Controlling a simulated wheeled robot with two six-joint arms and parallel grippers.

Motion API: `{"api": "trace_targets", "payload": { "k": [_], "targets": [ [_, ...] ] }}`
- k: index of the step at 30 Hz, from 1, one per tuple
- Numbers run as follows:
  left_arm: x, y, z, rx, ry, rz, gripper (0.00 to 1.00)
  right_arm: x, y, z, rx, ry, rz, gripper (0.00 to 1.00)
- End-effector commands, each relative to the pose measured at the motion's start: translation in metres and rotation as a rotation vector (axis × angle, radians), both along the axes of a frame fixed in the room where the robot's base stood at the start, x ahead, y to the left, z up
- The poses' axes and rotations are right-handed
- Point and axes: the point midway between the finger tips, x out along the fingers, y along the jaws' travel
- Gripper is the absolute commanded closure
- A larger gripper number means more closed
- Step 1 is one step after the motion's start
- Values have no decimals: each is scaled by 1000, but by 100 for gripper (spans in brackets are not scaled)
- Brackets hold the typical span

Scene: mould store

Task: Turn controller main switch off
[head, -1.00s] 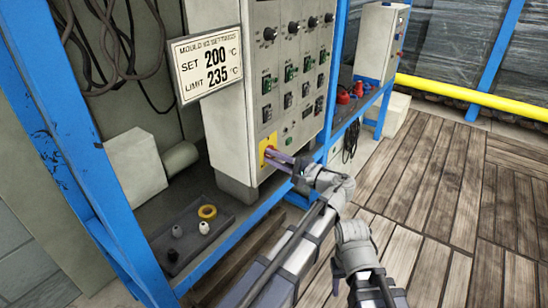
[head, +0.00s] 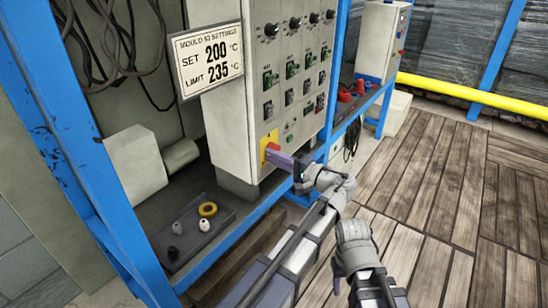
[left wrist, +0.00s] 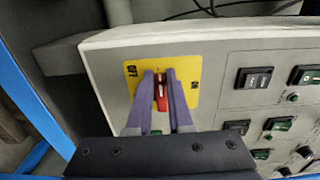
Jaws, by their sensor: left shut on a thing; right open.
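The main switch is a red handle (left wrist: 161,92) on a yellow plate (left wrist: 187,72) low on the grey controller cabinet (head: 227,132). My left gripper (head: 272,155) is at this plate, with its purple fingers shut on the red handle. In the left wrist view my left gripper (left wrist: 161,85) has one finger on each side of the handle. A label like OFF is at the plate's left and one like ON at its right. The handle stands upright in that picture, between the labels, with its ends partly hidden.
A blue frame (head: 165,285) surrounds the cabinet. A settings sign (head: 207,60) hangs at its upper left. The wooden floor (head: 430,190) at right is clear.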

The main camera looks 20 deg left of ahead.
Motion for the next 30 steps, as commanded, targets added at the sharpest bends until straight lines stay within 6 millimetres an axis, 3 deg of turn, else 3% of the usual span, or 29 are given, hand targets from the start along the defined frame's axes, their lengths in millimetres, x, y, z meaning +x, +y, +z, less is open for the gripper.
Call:
{"api": "trace_targets", "payload": {
  "k": [5,6,13,30],
  "targets": [
    [1,2,1,2,-2,2,100,0,0,0,0,0,0,50],
    [1,2,1,2,-2,2,77,0,0,0,0,0,0,50],
    [1,2,0,-1,0,2,51,0,0,0,0,0,0,50],
    [0,2,0,-1,1,2,51,0,0,0,0,0,0,50]
  ]
}}
